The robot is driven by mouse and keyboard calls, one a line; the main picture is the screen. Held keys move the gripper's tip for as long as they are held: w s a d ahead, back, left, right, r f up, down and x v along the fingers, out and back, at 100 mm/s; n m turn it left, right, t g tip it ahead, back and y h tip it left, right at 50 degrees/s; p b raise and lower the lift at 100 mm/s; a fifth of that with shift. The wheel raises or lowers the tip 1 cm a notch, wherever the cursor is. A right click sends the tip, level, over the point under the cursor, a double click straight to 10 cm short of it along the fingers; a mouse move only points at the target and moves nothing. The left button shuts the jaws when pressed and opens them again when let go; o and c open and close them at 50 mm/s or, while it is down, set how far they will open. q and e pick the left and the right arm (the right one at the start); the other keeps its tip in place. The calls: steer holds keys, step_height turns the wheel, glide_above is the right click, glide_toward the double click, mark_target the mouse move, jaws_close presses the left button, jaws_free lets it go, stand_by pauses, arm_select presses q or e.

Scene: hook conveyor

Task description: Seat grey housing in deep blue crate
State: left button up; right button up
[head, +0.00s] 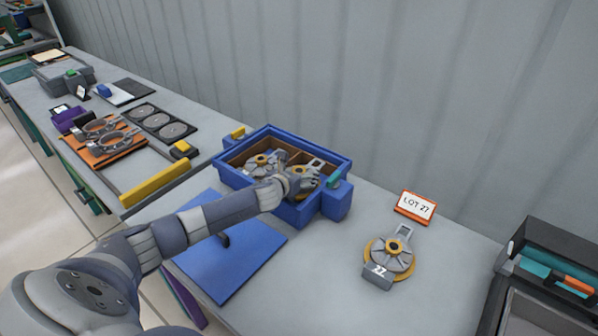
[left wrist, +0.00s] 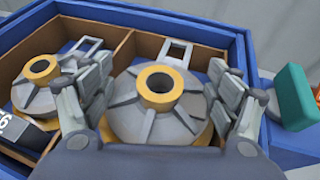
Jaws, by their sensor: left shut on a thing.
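The deep blue crate (head: 330,213) stands on the bench with brown dividers inside. My left gripper (head: 300,183) reaches into its right part. In the left wrist view my left gripper (left wrist: 160,105) is shut on a grey housing (left wrist: 130,108) with an orange hub and base ring, one finger pad on each side. This housing is in or just over the right compartment; its seating depth is hidden. Another grey housing (left wrist: 42,90) lies in the left compartment, and it also shows in the head view (head: 258,165). My right gripper is not in view.
A third grey housing (head: 390,262) marked 27 lies on the bench to the right, near a LOT 27 sign (head: 415,206). A teal block (left wrist: 292,97) sits at the crate's right side. A blue lid-like panel (head: 230,255) lies in front. A dark open case (head: 550,280) stands far right.

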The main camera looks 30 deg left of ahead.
arm_select(q)
steer(key=o, duration=1.4)
steer(key=shift+s+f, duration=0.15)
steer(key=shift+s+d, duration=0.15)
steer(key=shift+s, duration=0.35)
steer(key=v, duration=1.1)
steer(key=shift+w+r, duration=0.15)
steer(key=shift+r, duration=0.2)
steer(key=shift+r, duration=0.1)
